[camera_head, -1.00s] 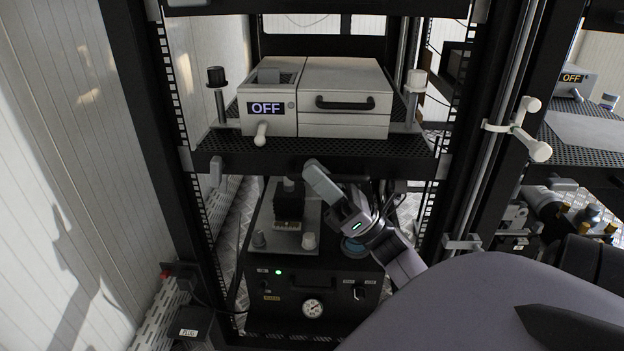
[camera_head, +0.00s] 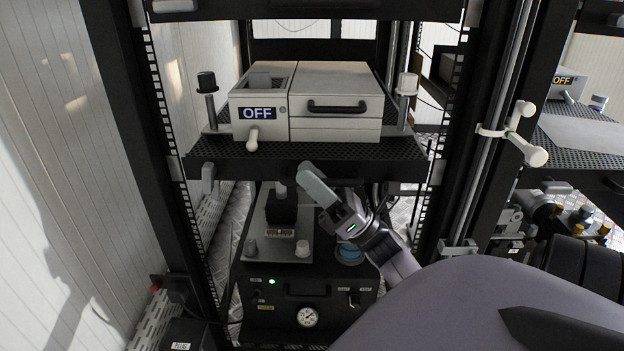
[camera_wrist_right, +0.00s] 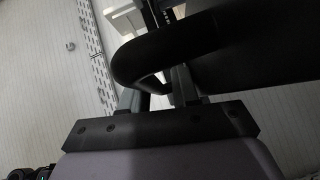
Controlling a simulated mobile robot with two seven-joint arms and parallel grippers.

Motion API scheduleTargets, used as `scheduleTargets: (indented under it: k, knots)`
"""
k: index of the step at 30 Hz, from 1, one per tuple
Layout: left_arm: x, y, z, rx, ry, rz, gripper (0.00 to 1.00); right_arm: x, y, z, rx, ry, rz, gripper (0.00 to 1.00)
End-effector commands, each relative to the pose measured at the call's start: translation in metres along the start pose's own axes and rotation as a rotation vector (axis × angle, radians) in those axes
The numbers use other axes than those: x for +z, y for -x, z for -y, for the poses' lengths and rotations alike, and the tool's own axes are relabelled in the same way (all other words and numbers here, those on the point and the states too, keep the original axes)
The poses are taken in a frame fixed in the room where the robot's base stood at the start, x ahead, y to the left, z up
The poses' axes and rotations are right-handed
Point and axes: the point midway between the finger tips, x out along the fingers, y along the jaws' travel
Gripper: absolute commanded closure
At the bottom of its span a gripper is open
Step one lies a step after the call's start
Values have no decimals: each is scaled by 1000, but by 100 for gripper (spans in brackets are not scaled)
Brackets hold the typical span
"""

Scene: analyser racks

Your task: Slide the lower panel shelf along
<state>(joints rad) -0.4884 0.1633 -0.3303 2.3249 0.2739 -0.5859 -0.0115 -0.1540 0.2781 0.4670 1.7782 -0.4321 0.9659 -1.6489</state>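The black perforated shelf (camera_head: 340,171) spans the rack between its posts and carries a white box unit marked OFF (camera_head: 335,97). My right gripper (camera_head: 312,178) is at the shelf's front edge, just below its front lip. The exact contact is partly hidden by the handle. My left gripper is not in view.
A black unit with a gauge and green light (camera_head: 308,316) stands below the shelf. A white lever fitting (camera_head: 520,135) juts from the post at right. A pale wall is close on the left.

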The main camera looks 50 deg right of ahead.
Motion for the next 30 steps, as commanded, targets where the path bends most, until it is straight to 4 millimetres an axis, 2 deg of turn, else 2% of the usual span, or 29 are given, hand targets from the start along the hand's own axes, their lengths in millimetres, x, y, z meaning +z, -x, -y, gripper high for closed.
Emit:
scheduleTargets:
  k: [12, 15, 30]
  knots:
    - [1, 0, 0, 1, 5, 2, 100, 0, 61, 2, -9, -1, -2, 75]
    - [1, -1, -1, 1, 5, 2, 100, 0, 69, 1, -6, 0, -1, 75]
    - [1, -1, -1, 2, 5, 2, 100, 0, 71, 0, -1, 0, -1, 75]
